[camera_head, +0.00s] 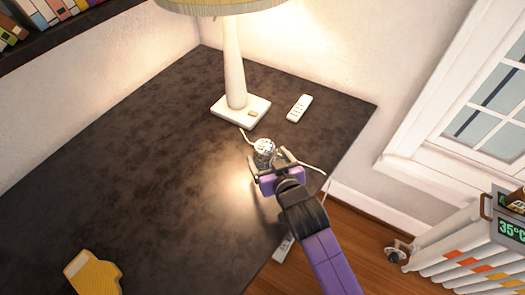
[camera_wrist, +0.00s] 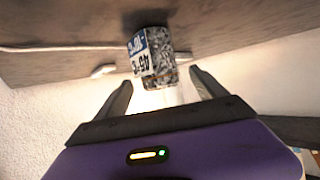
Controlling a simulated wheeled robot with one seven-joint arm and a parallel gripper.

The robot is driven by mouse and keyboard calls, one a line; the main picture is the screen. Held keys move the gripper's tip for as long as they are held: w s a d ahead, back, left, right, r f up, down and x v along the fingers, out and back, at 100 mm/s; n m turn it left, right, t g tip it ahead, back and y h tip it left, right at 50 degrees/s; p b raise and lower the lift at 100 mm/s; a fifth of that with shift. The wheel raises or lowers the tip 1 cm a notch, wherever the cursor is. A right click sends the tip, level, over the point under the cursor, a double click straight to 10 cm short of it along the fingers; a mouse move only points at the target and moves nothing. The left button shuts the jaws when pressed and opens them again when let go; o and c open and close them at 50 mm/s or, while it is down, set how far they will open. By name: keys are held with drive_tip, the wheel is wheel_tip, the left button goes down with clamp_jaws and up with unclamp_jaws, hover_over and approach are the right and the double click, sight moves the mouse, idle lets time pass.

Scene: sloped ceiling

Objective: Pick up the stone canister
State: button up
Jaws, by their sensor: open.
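The stone canister (camera_head: 264,146) stands on the dark table (camera_head: 130,150), near its right edge and in front of the lamp. In the wrist view the canister (camera_wrist: 158,55) is grey and speckled, with a blue and white label on one side. My gripper (camera_head: 268,160) is open, and its fingers point at the canister. In the wrist view the fingertips of my gripper (camera_wrist: 160,82) are apart, one to each side of the canister's near end. In the head view my gripper hides the canister's lower part. I cannot tell whether a finger touches it.
A lamp (camera_head: 235,65) stands close behind the canister, with a white remote (camera_head: 299,108) to its right. A white cable (camera_head: 308,166) runs past the canister. A yellow object (camera_head: 93,272) lies at the front left. The table's left and middle are clear.

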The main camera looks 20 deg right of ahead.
sight(261, 146)
drive_tip(key=shift+p+x, duration=0.5)
drive_tip(key=shift+x, duration=3.3)
drive_tip(key=shift+c, duration=0.4)
clamp_jaws()
